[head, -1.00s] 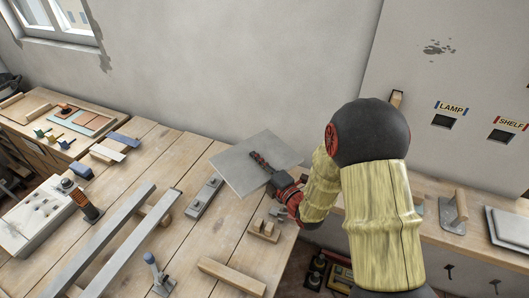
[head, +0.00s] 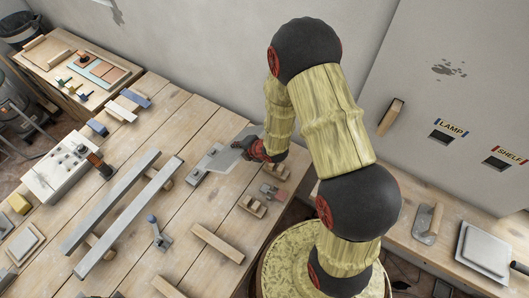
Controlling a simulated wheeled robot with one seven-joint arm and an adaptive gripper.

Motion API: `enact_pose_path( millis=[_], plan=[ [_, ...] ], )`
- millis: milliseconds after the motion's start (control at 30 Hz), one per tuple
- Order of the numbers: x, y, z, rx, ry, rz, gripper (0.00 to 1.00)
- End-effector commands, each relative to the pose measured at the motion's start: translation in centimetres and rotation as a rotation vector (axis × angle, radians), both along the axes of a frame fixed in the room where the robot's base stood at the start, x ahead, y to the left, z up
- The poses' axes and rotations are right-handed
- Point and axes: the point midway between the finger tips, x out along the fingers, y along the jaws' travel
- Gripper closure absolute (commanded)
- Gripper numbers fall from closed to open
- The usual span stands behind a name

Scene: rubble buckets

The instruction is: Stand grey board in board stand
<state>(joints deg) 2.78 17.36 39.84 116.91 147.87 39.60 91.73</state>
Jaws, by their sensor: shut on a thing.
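The grey board (head: 224,159) is a thin, flat sheet above the right part of the workbench in the head view. My gripper (head: 248,148) is shut on it, and the gripper and arm hide part of the board. A narrow grey block with knobs (head: 195,176) lies at the board's left edge; I cannot tell whether the two touch. A small wooden piece (head: 253,206) sits on the bench to the lower right of the board. I cannot tell for sure which piece is the board stand.
Two long metal rails (head: 113,200) lie across wooden supports. A white control box (head: 62,173) is at left. The wall panel (head: 455,85) rises at right.

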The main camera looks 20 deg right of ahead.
Motion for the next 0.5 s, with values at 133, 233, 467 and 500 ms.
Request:
enact_pose_path(
  millis=[133, 233, 467, 500],
  plan=[
    [-2.4, -0.1, 0.9, -0.100, 0.171, 0.016, 1.00],
    [-4.2, -0.6, 0.9, -0.167, 0.280, 0.025, 1.00],
    [-7.9, -2.5, 1.5, -0.287, 0.470, 0.049, 1.00],
    [-8.4, -2.8, 1.7, -0.304, 0.496, 0.053, 1.00]
  ],
)
